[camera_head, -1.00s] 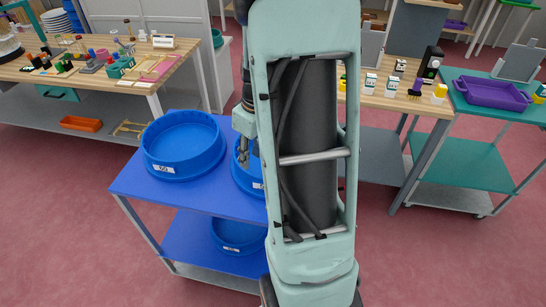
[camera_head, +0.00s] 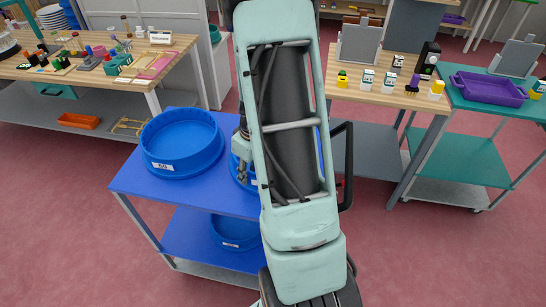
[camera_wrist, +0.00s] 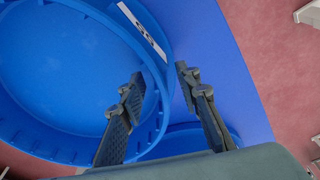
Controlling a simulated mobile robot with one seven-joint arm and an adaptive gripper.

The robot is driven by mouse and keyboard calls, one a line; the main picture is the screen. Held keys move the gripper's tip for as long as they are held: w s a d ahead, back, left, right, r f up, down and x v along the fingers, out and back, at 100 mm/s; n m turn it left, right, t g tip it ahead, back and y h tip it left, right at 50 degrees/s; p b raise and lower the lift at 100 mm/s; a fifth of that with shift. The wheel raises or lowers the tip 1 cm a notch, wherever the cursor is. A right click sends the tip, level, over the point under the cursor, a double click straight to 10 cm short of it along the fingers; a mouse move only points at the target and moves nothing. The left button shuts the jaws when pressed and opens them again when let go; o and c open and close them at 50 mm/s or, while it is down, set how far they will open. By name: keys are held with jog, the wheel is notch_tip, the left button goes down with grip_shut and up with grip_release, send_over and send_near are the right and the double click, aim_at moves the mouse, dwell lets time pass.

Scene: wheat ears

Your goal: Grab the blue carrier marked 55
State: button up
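The blue carrier marked 55 (camera_wrist: 60,80) is a round, shallow tub with a white label (camera_wrist: 143,30), filling the left of the wrist view. In the head view only a sliver of a blue carrier (camera_head: 234,172) shows on the blue cart top, mostly hidden behind my arm. My gripper (camera_wrist: 160,76) is open, one finger over the inside of the carrier and the other outside its wall. The rim passes between the fingertips. I cannot tell whether either finger touches it. In the head view my gripper (camera_head: 241,170) points down at this carrier.
Another round blue carrier (camera_head: 182,145), its label too small to read surely, stands to the left on the cart top (camera_head: 150,187). A third (camera_head: 236,232) is on the cart's lower shelf. Wooden tables with small items (camera_head: 120,60) (camera_head: 395,95) and a teal cart (camera_head: 465,160) stand around.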

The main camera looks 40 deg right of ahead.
grip_shut()
dwell(0.3)
jog(key=shift+w+r, duration=0.1)
jog(key=shift+r, duration=0.05)
jog(key=shift+r, duration=0.1)
